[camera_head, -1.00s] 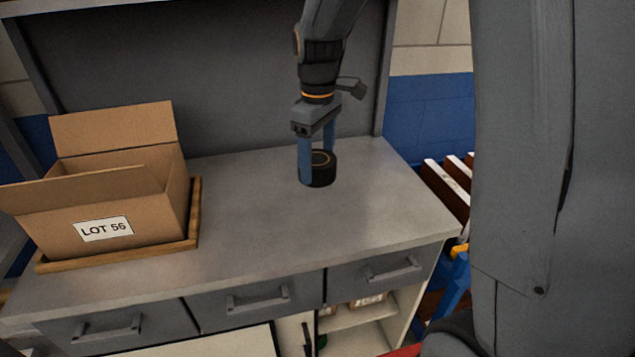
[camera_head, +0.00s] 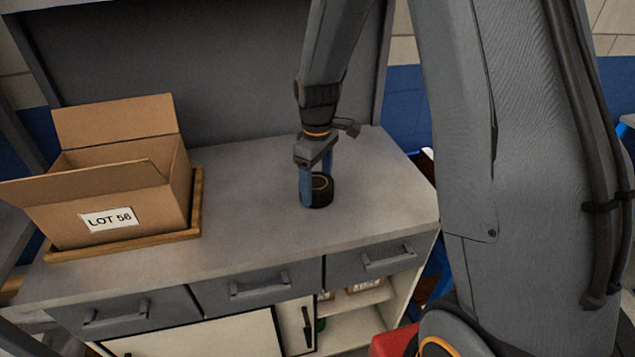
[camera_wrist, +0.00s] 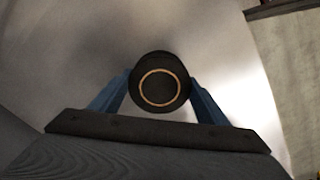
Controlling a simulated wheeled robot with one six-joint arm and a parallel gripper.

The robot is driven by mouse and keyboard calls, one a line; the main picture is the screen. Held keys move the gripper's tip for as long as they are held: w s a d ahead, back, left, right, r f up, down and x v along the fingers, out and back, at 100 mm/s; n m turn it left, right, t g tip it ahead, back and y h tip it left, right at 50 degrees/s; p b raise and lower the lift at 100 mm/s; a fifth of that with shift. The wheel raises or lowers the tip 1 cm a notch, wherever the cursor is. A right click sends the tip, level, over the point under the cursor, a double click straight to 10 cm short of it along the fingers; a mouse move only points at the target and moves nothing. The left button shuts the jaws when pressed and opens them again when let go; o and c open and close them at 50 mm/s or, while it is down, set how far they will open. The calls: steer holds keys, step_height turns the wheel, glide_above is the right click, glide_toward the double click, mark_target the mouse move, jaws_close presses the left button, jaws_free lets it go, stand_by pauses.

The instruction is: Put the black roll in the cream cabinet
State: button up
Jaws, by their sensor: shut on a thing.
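The black roll (camera_head: 321,190) has a tan ring on its top face and is upright over the right part of the grey worktop. My gripper (camera_head: 317,188) is shut on it, with a blue finger on each side. In the wrist view the roll (camera_wrist: 160,82) sits between the two blue fingertips (camera_wrist: 160,88). I cannot tell whether its base touches the worktop. The cream cabinet (camera_head: 205,338) is under the drawers. Its sliding front covers the left part, and its right part is open with shelves.
A cardboard box (camera_head: 125,205) marked LOT 56 stands on a wooden tray (camera_head: 198,215) at the worktop's left. Grey drawers (camera_head: 255,288) with handles line the front. Goods (camera_head: 362,286) sit on the cabinet's upper shelf. The worktop (camera_head: 240,215) between box and roll is clear.

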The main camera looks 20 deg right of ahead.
steer(key=shift+f, duration=0.15)
steer(key=o, duration=1.1)
